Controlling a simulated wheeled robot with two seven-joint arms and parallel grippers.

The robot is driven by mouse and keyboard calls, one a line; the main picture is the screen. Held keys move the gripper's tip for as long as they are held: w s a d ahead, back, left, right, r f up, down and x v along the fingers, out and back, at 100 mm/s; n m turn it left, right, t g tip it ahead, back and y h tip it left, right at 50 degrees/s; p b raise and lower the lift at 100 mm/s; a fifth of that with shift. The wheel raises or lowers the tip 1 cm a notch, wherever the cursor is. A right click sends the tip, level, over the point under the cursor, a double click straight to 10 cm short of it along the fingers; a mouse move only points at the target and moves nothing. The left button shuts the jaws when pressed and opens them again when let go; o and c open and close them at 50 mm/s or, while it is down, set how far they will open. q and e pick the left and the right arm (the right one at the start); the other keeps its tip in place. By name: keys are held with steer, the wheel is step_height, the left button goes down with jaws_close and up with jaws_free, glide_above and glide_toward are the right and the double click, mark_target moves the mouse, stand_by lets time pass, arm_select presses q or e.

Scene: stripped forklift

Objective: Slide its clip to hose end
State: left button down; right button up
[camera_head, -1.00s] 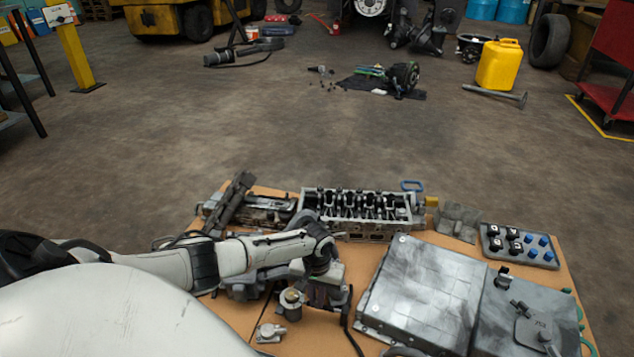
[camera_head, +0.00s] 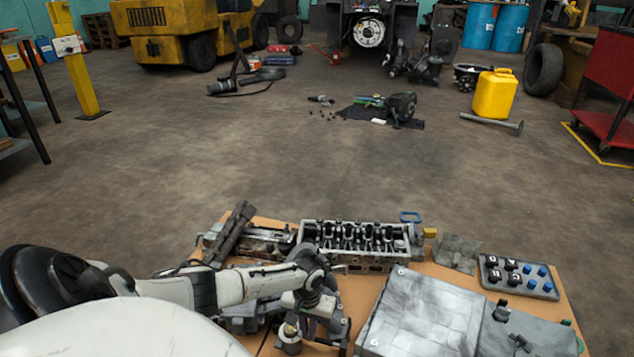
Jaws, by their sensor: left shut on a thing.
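My left arm comes in from the left over the workbench. My left gripper (camera_head: 316,322) points down at the bench, in front of the cylinder head. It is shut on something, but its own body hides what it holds. I cannot make out the clip or the hose end. My right gripper is not in view.
The cylinder head (camera_head: 362,243) lies behind the gripper. A large grey metal box (camera_head: 420,312) stands to its right. A tray (camera_head: 520,280) with black and blue pieces lies at the far right.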

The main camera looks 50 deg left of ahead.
arm_select(q)
steer(key=c, duration=1.8)
jaws_free()
steer(key=shift+c, duration=0.2)
